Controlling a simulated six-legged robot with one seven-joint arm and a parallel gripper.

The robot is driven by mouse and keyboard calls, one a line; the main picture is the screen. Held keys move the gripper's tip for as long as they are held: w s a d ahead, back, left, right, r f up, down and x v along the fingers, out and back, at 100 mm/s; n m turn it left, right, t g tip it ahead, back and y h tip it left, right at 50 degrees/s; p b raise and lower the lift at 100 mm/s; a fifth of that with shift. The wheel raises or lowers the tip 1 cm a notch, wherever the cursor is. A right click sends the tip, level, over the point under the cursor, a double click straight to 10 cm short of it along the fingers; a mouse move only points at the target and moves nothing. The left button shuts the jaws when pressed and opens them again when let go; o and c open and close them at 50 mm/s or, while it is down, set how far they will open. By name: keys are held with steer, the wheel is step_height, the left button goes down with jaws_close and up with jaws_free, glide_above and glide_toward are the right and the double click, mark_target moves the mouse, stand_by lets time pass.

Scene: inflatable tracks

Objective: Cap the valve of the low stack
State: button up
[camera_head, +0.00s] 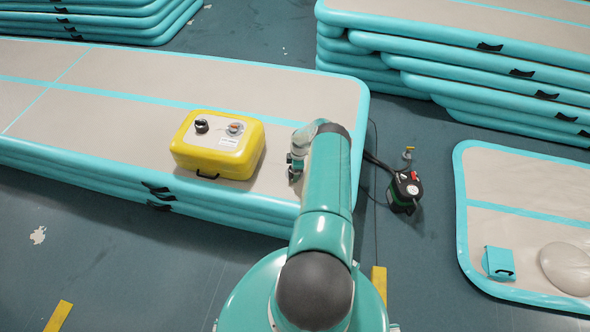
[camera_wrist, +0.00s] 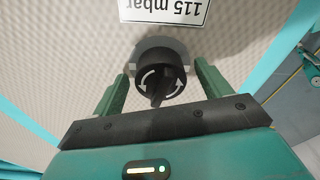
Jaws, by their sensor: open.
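The stack of beige and turquoise inflatable tracks (camera_head: 300,88) lies at left and centre in the head view, lower than the stack at top right. My gripper (camera_head: 296,165) is over its right end, largely hidden by my arm. In the wrist view, a black round cap or knob (camera_wrist: 158,72) with white curved arrows and a raised grip bar sits over a grey ring on the beige surface. The two green fingers of my gripper (camera_wrist: 162,76) are open, one on each side of it. Small gaps seem to separate them, but I cannot tell about contact.
A white "115 mbar" label (camera_wrist: 165,10) is beside the cap. A yellow box (camera_head: 218,145) with two knobs stands on the track, left of my gripper. A dark pump-like device (camera_head: 404,190) with a hose is on the floor at right. A taller stack (camera_head: 470,60) is behind.

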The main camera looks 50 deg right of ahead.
steer(key=shift+r, duration=0.1)
step_height(320, 180, up, 14)
steer(key=s+d, duration=0.1)
steer(key=shift+s+f, duration=0.15)
steer(key=shift+f, duration=0.05)
stand_by(0.7)
